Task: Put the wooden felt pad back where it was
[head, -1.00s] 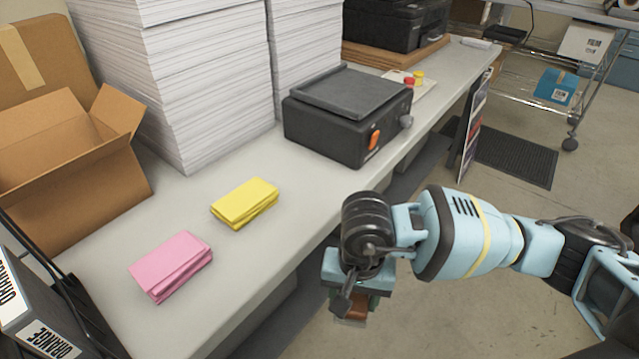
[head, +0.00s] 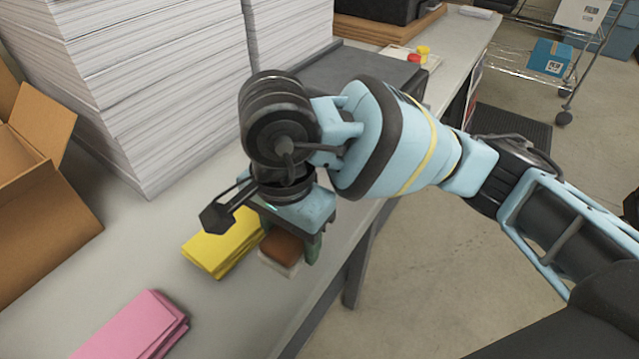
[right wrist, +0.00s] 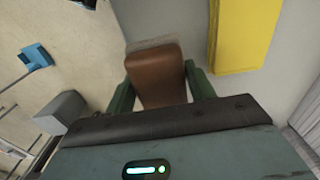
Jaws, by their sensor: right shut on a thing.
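The wooden felt pad (head: 283,247) has a brown wooden top and a pale underside. My right gripper (head: 288,245) is shut on it, beside the yellow cloth stack and over the front part of the table. In the right wrist view the pad (right wrist: 157,75) sits between the two green fingers of the gripper (right wrist: 160,85). I cannot tell whether the pad's underside touches the table. My left gripper is not in view.
A folded yellow cloth stack (head: 222,245) lies just left of the pad. A pink stack (head: 135,328) is nearer the front. A dark machine (head: 375,72) is partly hidden by my arm.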

